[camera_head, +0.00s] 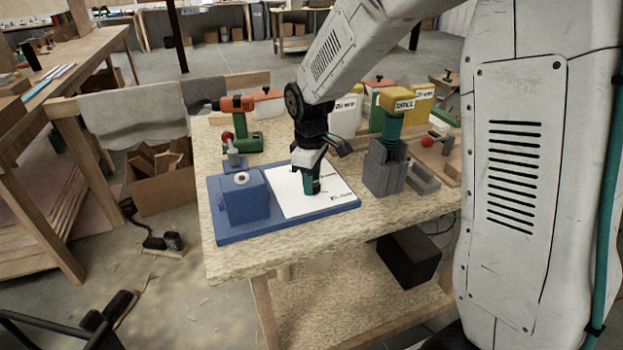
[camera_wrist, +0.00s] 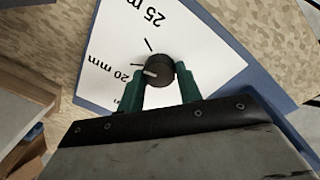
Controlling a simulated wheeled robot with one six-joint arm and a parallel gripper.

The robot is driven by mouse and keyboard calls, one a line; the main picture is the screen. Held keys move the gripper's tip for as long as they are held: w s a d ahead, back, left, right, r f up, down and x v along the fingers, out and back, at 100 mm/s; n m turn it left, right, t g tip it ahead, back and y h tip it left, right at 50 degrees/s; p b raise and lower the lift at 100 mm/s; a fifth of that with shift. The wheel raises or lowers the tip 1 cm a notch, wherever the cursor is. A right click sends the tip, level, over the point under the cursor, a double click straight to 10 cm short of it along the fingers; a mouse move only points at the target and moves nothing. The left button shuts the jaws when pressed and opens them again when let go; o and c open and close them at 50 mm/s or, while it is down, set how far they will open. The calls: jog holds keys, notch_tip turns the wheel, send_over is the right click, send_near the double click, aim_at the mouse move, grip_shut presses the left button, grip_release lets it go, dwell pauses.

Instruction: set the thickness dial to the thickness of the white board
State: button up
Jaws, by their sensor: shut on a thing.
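The thickness dial is a dark round knob (camera_wrist: 158,68) with a white pointer mark, on a white panel (camera_wrist: 195,50) printed with "25 mm", "20 mm" and a partly hidden label. The mark points left, near the 20 mm tick. My gripper (camera_wrist: 160,76) is shut on the knob, one green finger on each side. In the head view my gripper (camera_head: 311,186) reaches down to the panel (camera_head: 290,200) and the knob is hidden. A white labelled piece (camera_head: 345,115) stands behind my gripper; I cannot tell if it is the white board.
The panel lies on a blue base (camera_head: 232,232) beside a blue block (camera_head: 246,200). A grey holder (camera_head: 384,170) stands close to the right. An orange and green drill (camera_head: 238,125) and several containers are behind. The worktop's front strip (camera_head: 300,248) is clear.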

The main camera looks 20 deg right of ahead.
jog(key=shift+n, duration=1.5)
jog(key=o, duration=1)
jog(key=r, duration=0.8)
jog(key=shift+s+a, duration=0.15)
jog(key=shift+s, duration=0.1)
